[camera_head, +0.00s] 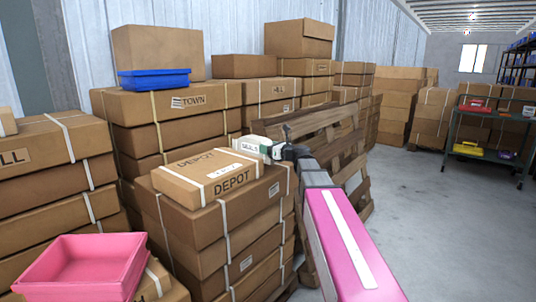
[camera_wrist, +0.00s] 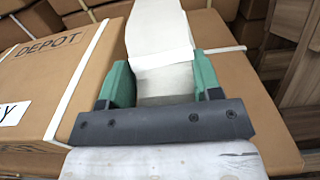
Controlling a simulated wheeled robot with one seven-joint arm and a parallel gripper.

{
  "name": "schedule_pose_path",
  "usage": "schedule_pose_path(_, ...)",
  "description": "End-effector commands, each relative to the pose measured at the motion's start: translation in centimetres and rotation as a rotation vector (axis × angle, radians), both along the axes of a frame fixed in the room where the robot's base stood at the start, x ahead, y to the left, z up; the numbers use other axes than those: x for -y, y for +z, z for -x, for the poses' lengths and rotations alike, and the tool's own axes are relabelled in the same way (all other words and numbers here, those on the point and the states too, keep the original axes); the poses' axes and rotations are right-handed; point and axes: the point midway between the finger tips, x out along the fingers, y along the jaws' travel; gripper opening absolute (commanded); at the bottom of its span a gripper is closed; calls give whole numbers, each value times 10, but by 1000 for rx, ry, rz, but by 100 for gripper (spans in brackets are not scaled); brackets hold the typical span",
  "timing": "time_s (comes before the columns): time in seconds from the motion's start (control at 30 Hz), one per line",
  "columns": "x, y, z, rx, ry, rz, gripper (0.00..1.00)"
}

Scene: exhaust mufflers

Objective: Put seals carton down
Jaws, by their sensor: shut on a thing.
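The seals carton (camera_head: 249,145) is a small white box with a dark-lettered label and a green part. It is at the end of my arm, over the far right part of the DEPOT box stack. My gripper (camera_head: 276,150) is shut on it. In the wrist view the white carton (camera_wrist: 160,40) lies between the two green fingers of my gripper (camera_wrist: 164,82), above a strapped brown box. Whether its underside touches the box is hidden.
The strapped DEPOT box (camera_head: 207,178) lies on a larger stacked DEPOT box (camera_head: 232,208). A pink tray (camera_head: 85,268) is front left, a blue tray (camera_head: 154,79) at the back. Wooden pallets (camera_head: 335,135) lean behind my arm. Open floor (camera_head: 430,220) is at right, with a shelf cart (camera_head: 488,140).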

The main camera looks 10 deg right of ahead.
Motion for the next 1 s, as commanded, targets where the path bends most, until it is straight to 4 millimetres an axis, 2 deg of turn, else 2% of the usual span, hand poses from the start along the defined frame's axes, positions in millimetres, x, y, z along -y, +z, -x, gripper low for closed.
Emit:
schedule_pose_path(0.1,0,-17,0,-1,0,-3,25)
schedule_pose_path(0.2,0,-24,0,-1,0,-2,25)
schedule_pose_path(0.53,0,-26,0,1,-1,-2,25)
schedule_pose_path(0.57,0,-27,0,0,-1,-1,65)
schedule_pose_path(0.6,0,-26,0,1,-1,-1,78)
schedule_pose_path(0.63,0,-26,0,0,-1,-1,84)
schedule_pose_path(1.0,2,-25,3,0,-1,-1,84)
